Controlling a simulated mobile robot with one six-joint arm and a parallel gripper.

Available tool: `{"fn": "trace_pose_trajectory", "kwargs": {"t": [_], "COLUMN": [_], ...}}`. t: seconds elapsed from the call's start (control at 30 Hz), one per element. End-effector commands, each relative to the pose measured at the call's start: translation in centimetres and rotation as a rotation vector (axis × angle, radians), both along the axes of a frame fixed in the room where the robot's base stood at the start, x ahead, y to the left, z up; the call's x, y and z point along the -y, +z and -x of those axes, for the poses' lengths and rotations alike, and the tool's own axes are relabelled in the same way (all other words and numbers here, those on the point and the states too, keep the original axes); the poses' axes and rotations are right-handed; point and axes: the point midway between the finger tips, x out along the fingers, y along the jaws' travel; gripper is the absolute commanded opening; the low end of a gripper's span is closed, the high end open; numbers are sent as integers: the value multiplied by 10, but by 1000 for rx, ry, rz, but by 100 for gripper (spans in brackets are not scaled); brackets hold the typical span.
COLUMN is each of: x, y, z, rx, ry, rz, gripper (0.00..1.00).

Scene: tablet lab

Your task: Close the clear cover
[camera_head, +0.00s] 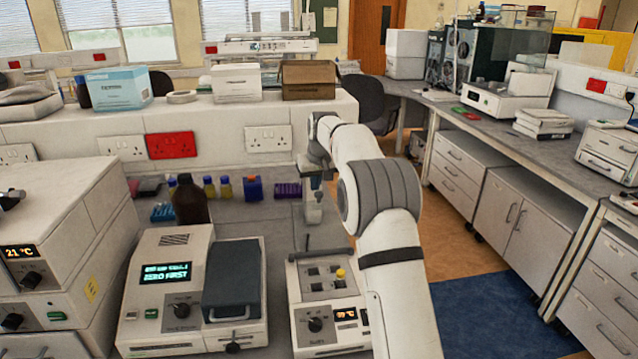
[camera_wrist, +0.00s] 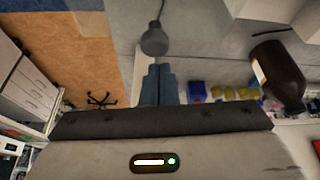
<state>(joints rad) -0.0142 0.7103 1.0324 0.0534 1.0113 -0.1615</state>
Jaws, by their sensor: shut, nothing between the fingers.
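A small white block heater (camera_head: 325,305) with an amber display stands on the bench at the front centre. Its top plate has several dark wells, and a yellow-capped tube (camera_head: 340,274) stands in one. My gripper (camera_head: 313,218) points down above and behind the heater, shut and empty. In the wrist view its blue-grey fingers (camera_wrist: 158,72) are together, just short of a dark round knob (camera_wrist: 154,40) on a thin stem. I cannot tell whether they touch.
Left of the heater is a white instrument (camera_head: 165,290) with a dark lid, its screen reading "ZERO FIRST". A brown bottle (camera_head: 189,200), small yellow-liquid bottles and a purple rack (camera_head: 287,191) stand behind. My arm crosses above the heater's right side.

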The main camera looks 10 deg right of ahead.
Motion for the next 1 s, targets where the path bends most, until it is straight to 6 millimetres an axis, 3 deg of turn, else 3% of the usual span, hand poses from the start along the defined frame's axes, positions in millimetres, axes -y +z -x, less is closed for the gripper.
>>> {"fn": "trace_pose_trajectory", "kwargs": {"t": [0.47, 0.5, 1.0], "x": [1, 10, -11], "y": [0, 0, 2], "z": [7, 7, 12], "rx": [1, 1, 55], "ry": [0, -2, 16], "rz": [0, 0, -1], "gripper": [0, 0, 0]}}
